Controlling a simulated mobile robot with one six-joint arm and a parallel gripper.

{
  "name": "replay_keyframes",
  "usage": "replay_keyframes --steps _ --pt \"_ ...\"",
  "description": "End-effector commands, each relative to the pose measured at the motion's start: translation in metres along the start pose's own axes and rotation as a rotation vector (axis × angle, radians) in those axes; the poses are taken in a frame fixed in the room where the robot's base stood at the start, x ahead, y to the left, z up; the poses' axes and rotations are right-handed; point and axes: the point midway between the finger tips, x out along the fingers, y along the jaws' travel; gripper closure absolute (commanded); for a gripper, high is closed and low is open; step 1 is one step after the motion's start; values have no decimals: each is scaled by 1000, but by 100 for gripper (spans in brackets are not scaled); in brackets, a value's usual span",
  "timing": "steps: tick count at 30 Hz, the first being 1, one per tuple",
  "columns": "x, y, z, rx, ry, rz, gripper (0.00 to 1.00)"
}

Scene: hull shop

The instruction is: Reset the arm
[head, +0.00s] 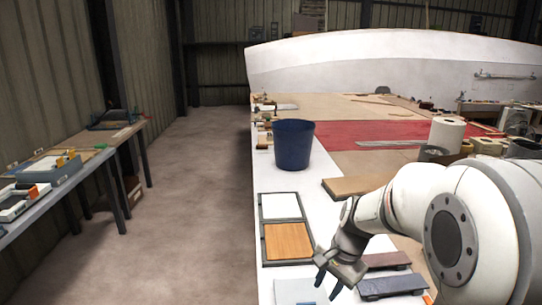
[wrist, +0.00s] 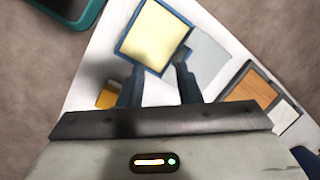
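My arm reaches in from the right of the head view, over a long white-topped bench (head: 274,177). My gripper (head: 326,289) points down above the near part of that bench. In the wrist view my gripper (wrist: 160,70) has its two dark fingers apart, with nothing held between them. A pale yellow panel in a blue frame (wrist: 153,35) lies just beyond the fingertips, and a grey sheet (wrist: 207,58) is beside it.
Framed panels, one white (head: 281,206) and one wooden (head: 288,241), lie left of my arm. A dark blue bin (head: 293,145) stands farther back. Dark sanding-block-like pieces (head: 391,285) lie right of my gripper. The floor aisle (head: 185,200) is clear.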

Motion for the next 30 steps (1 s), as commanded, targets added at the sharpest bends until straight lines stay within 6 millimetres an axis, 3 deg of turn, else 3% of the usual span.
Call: replay_keyframes --steps 1,6,13,20,30 --pt "-14 9 12 -78 29 0 69" --pt "-46 43 50 -355 118 28 69" --pt "-69 90 89 -677 224 87 69" --pt "-74 112 104 -822 271 126 69" --pt "-74 114 104 -834 274 130 69"
